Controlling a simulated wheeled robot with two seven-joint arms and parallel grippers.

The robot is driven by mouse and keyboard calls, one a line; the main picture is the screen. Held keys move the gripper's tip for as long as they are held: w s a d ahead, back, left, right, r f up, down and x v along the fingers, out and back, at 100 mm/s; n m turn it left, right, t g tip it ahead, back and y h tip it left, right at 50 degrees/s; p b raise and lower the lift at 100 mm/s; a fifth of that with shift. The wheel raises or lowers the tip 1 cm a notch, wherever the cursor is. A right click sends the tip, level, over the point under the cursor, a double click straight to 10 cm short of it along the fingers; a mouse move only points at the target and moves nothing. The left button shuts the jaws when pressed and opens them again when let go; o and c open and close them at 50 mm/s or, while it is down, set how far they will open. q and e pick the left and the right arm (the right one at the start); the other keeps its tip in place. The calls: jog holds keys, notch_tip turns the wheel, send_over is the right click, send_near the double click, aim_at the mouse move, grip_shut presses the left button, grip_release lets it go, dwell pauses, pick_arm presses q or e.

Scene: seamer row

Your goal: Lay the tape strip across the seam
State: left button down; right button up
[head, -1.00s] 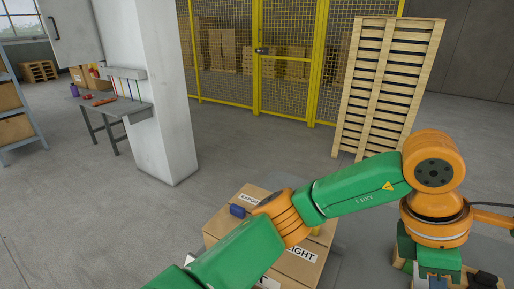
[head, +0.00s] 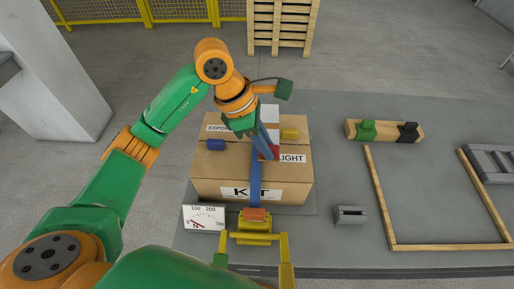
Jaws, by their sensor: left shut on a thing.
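A brown carton (head: 210,170) lies in the middle of the head view, with a seam (head: 238,149) running left to right across its top. A blue tape strip (head: 255,186) runs from a yellow stand (head: 254,238) with an orange block at the carton's near side up over the carton to my left gripper (head: 267,150). My left gripper is over the carton top near the seam and is shut on the strip's far end. Its fingers partly hide the strip and seam there. Whether the strip touches the top I cannot tell. My right gripper is not in view.
A dial plate (head: 205,217) stands near left. Right are a grey block (head: 350,215), a wooden frame (head: 379,205) and a wooden rail (head: 387,130) with green and black pieces. The mat inside the frame is clear.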

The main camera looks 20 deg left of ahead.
aim_at(259, 155)
pick_arm(q)
jog(key=shift+w+a+f, duration=0.1)
jog(key=shift+a+f, duration=0.75)
jog(key=shift+f, duration=0.2)
notch_tip(259, 155, down, 3)
jog(key=shift+d+r+p, duration=0.15)
jog(key=shift+r+p, duration=0.05)
jog(key=shift+p, duration=0.75)
jog(key=shift+f+b, duration=0.35)
jog(key=shift+f, duration=0.1)
jog(key=c, duration=0.8)
grip_release()
jog(key=shift+w, duration=0.1)
jog(key=shift+r, duration=0.1)
jog(key=shift+r+p, duration=0.3)
jog(key=shift+p, duration=0.1)
jog(key=b+v, duration=0.1)
jog(key=v, duration=1)
jog(key=shift+r+b, duration=0.35)
